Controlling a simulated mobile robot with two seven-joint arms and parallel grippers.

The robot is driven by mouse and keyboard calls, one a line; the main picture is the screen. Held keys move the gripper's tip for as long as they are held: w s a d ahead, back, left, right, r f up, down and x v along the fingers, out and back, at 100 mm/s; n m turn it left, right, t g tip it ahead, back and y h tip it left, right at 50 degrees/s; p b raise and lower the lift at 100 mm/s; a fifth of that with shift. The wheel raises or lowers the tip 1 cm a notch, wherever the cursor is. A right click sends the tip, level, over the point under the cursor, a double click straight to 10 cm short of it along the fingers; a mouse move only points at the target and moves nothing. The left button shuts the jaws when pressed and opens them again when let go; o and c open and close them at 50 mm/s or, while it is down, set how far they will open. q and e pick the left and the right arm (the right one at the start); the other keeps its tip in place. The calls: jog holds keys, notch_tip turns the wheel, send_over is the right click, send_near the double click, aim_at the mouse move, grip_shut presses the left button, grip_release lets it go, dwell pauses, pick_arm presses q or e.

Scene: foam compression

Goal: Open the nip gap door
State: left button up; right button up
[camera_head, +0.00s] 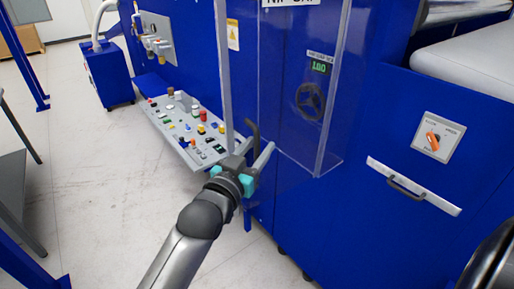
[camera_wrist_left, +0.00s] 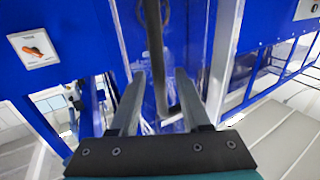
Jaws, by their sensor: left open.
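The nip gap door is a clear panel (camera_head: 336,130) on the blue machine, and it appears shut. Behind it are a dark handwheel (camera_head: 310,101) and a green lit display (camera_head: 320,67). A dark bar handle (camera_head: 254,130) stands at the door's left side. My left gripper (camera_head: 261,147) is open at the handle's lower end. In the left wrist view, the handle (camera_wrist_left: 155,60) runs down between the two spread fingers (camera_wrist_left: 162,85), with its lower end bent right. I cannot tell whether a finger touches it. My right gripper is not in view.
A sloped control panel (camera_head: 185,125) with several buttons juts out left of the gripper. An orange rotary switch (camera_head: 433,140) and a drawer-like handle (camera_head: 406,190) are on the blue front at right. The pale floor (camera_head: 110,200) at left is clear.

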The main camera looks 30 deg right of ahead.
pick_arm(q)
jog(key=shift+s+a, duration=0.25)
jog(key=shift+a, duration=0.25)
jog(key=b+v, duration=0.1)
jog(key=v, duration=1.3)
